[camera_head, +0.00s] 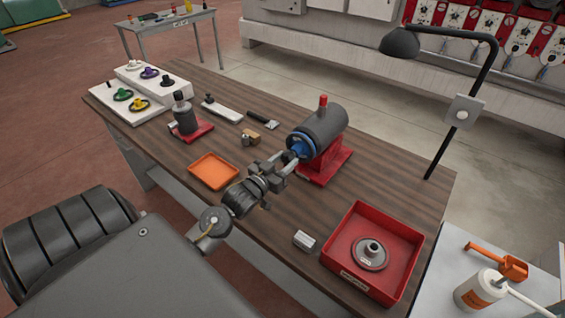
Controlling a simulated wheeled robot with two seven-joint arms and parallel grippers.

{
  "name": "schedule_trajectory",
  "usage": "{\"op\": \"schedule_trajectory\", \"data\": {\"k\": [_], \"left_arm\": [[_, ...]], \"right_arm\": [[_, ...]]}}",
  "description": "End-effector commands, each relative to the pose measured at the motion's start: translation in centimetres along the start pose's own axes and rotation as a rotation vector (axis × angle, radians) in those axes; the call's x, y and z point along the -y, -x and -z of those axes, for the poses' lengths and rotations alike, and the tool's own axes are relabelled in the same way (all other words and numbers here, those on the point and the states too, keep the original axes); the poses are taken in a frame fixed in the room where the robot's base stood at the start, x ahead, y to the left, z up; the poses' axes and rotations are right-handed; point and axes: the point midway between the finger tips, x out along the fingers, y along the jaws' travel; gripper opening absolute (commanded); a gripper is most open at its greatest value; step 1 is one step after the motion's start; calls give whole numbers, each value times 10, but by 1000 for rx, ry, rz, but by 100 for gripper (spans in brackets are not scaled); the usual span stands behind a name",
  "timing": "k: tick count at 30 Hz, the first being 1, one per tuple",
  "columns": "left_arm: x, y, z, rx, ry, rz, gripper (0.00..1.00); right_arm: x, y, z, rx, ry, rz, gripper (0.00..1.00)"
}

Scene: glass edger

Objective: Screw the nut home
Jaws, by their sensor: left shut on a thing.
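A dark grey motor-like housing (318,128) with a red knob on top sits on a red base (325,165) at the middle right of the wooden bench. A blue nut-like part (299,149) is at the housing's front end, on its axis. My left gripper (290,161) reaches in from the lower left and is shut on this blue part. The fingers partly hide it, so its thread and how far on it sits cannot be seen. My right gripper is not in view.
A red tray (408,265) holding a grey flanged wheel (371,254) stands at the front right. An orange tray (213,171) lies left of my gripper. A small metal block (304,240) lies near the front edge. A black lamp (470,95) stands behind the right side.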

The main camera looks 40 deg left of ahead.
Motion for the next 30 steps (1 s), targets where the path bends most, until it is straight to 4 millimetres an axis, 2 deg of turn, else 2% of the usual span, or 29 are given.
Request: {"op": "schedule_trajectory", "data": {"k": [7, 8, 13, 23, 26, 30], "left_arm": [[0, -6, 1, -1, 0, -1, 12], [0, -6, 0, -1, 0, 0, 44], [0, -6, 0, -1, 0, 0, 65], [0, -2, -2, 1, 0, 0, 65], [0, 10, -3, 1, -1, 0, 65], [0, 38, -5, 2, -2, -1, 65]], "right_arm": [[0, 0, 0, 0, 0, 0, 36], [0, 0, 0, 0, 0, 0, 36], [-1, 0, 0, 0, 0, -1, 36], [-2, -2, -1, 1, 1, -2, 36], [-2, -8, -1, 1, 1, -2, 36], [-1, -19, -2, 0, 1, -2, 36]]}}
